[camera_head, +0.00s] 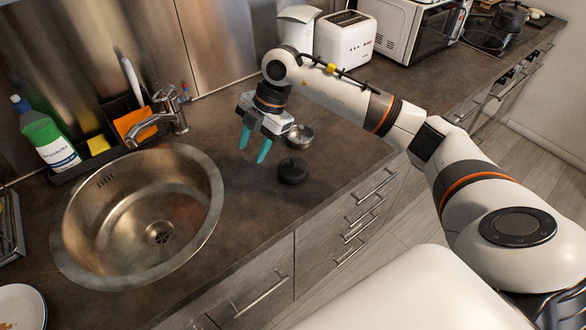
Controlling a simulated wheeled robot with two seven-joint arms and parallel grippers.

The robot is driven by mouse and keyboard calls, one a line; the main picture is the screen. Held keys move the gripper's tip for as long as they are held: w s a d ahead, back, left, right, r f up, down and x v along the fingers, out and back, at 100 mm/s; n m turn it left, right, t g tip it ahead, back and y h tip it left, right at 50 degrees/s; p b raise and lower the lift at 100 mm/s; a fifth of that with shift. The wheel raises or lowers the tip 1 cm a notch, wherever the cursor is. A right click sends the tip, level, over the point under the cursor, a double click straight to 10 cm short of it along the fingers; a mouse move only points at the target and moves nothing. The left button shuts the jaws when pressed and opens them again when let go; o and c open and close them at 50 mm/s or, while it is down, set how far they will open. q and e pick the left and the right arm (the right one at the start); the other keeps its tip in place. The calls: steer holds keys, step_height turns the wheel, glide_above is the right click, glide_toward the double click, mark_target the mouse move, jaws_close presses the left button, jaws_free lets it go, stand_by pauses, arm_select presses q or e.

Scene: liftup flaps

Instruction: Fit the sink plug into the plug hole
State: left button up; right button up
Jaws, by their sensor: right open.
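The sink plug appears to be the black round piece (293,171) on the dark countertop, right of the sink. The round steel sink (190,190) is at the left, and its plug hole (158,233) is uncovered at the bottom of the basin. My right gripper (252,154) is open and empty, with its two teal fingers pointing down, between the sink and the black plug and a little left of the plug. It seems to be above the counter; its exact height is hard to tell. My left gripper is not in view.
A small metal bowl (299,137) stands just behind the plug. A toaster (344,40) and microwave (410,30) are farther back.

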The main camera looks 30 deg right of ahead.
steer(key=d+r+m+h, duration=0.2)
steer(key=d+m+h, duration=0.15)
steer(key=d, duration=0.65)
steer(key=g+p, duration=0.1)
steer(key=p, duration=0.1)
glide_above(294, 158)
steer(key=shift+h, duration=0.45)
step_height(294, 158, down, 6)
steer(key=shift+w+f, duration=0.1)
step_height(294, 158, down, 5)
steer(key=shift+r+p, duration=0.1)
steer(key=shift+p, duration=0.9)
steer(key=shift+f, duration=0.25)
jaws_close()
